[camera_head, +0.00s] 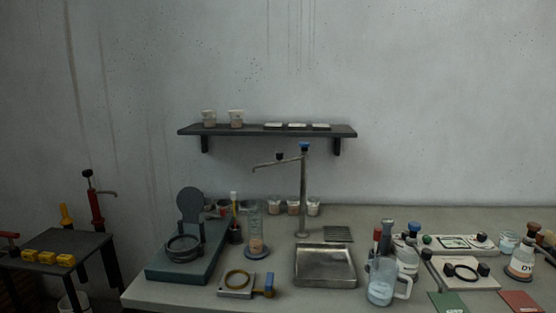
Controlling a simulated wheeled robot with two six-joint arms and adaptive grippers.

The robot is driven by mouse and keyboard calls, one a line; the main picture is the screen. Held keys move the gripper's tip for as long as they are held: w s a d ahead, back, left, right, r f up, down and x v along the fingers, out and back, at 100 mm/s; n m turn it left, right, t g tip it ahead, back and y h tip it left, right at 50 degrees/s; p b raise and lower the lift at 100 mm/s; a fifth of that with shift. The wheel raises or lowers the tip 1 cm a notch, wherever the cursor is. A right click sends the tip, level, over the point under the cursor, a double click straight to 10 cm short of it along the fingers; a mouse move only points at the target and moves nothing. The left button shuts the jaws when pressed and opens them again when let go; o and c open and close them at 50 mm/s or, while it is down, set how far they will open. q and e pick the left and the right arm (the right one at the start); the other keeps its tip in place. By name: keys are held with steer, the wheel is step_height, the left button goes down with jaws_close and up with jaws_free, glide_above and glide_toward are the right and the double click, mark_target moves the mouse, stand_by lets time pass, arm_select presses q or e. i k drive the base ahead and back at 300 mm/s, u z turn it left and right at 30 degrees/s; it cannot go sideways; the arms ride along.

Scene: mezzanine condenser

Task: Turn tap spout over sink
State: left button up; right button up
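The tap (303,200) is a thin metal column standing upright on the bench behind the sink, with a blue knob on top. Its spout (268,164) points left from near the column's top and has a dark knob on it. The spout's tip bends down and in the picture lies left of the sink, above the glass cylinder. The sink (325,284) is a shallow square metal basin in front of the tap column. It looks empty. Neither of my grippers is in view.
A glass cylinder (256,222) stands left of the tap. A green-based device (172,268) stands further left. A jug (380,291) and bottles crowd the sink's right side. A dark shelf (265,131) hangs on the wall behind. A side table (50,255) is at left.

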mark_target(279, 155)
steer(key=k, duration=0.55)
steer(key=z, duration=0.7)
steer(key=i, duration=1.45)
steer(key=u, duration=0.55)
